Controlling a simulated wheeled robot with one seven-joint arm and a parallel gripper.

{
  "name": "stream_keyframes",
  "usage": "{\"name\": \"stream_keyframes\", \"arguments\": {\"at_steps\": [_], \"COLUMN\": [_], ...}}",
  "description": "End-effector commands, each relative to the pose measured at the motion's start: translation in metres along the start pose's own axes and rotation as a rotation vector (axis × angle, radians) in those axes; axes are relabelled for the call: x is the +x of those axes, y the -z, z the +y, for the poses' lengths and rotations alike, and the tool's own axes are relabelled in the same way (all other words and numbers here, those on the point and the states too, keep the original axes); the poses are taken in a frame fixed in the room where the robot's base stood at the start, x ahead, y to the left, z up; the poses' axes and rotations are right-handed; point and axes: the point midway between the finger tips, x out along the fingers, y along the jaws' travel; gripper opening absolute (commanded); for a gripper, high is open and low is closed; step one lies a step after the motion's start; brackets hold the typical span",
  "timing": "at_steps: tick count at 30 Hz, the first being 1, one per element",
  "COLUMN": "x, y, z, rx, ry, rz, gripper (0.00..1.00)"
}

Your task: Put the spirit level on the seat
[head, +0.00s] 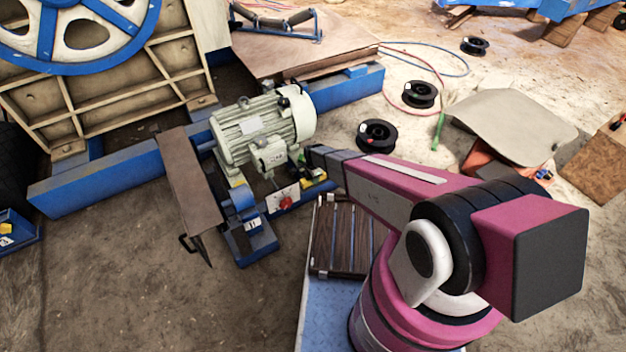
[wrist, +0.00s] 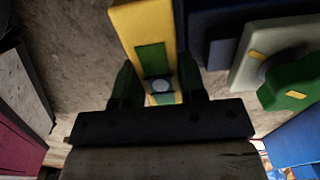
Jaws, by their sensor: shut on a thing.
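In the wrist view, a yellow bar with green inserts and a pale round spot, the spirit level (wrist: 138,28), runs between the two dark fingers of my gripper (wrist: 157,75). I cannot tell for certain which surface is the seat. A brown board (head: 190,180) lies left of the motor.
A pale box with a green part (wrist: 275,60) is right of the level in the wrist view. Cable reels (head: 377,135) lie behind. The front-left floor is clear.

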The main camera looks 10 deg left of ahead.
Motion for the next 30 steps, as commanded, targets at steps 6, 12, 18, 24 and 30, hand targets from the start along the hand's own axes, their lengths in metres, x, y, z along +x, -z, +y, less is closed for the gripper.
{"name": "stream_keyframes", "arguments": {"at_steps": [6, 12, 18, 24, 30], "x": [0.015, 0.016, 0.018, 0.018, 0.007], "y": [0.0, 0.0, 0.0, 0.0, 0.0], "z": [0.0, 0.0, 0.0, 0.0, 0.001], "rx": [0.0, 0.0, 0.0, 0.0, 0.0], "ry": [0.0, -0.001, 0.0, 0.0, 0.0], "rz": [0.0, 0.0, 0.0, 0.0, 0.0], "gripper": [0.06, 0.06, 0.63, 0.63, 0.63]}}
